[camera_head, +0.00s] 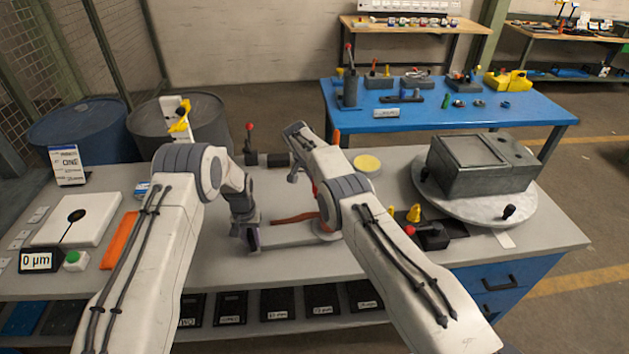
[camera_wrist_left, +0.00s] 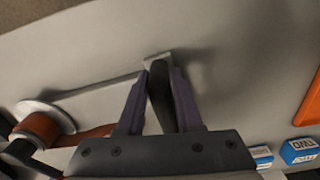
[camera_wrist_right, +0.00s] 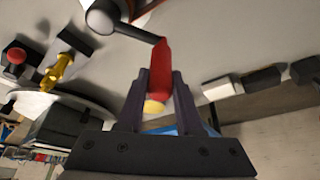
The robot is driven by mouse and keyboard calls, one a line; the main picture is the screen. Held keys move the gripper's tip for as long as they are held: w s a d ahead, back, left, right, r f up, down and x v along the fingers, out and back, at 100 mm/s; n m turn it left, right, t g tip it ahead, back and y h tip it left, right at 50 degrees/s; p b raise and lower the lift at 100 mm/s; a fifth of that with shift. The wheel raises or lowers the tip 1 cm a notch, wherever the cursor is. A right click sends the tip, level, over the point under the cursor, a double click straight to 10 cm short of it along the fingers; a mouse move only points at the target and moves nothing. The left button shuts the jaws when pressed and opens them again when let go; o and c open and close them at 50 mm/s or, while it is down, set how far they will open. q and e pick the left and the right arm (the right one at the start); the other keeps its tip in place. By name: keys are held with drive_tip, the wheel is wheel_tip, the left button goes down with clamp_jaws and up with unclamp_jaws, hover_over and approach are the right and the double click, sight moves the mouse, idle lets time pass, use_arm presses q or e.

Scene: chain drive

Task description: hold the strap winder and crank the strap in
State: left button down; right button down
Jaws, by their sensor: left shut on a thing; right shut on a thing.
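My left gripper (camera_head: 252,240) is shut on the winder's dark handle (camera_wrist_left: 160,90) at the frame's other end. My right gripper (camera_wrist_right: 160,90) is shut on the red crank knob (camera_wrist_right: 162,62), which joins the hub (camera_wrist_right: 103,16) by a thin dark crank arm (camera_wrist_right: 136,30). In the head view my right arm hides the right fingers and much of the roll.
A round turntable (camera_head: 460,205) with a grey metal box (camera_head: 482,168) stands right. Behind the winder is a yellow disc (camera_head: 367,163). A red-knobbed block (camera_head: 432,236) sits close right of my right forearm. A white plate (camera_head: 76,219) and an orange bar (camera_head: 119,240) lie left.

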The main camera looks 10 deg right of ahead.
drive_tip(key=shift+w+d, duration=0.1)
drive_tip(key=shift+d, duration=0.5)
drive_tip(key=c, duration=0.6)
unclamp_jaws()
drive_tip(key=shift+a, duration=0.1)
drive_tip(key=shift+a+r, duration=0.3)
drive_tip(key=shift+r, duration=0.5)
drive_tip(key=v, duration=1)
drive_tip(key=shift+s+r, duration=0.15)
drive_tip(key=shift+s, duration=0.15)
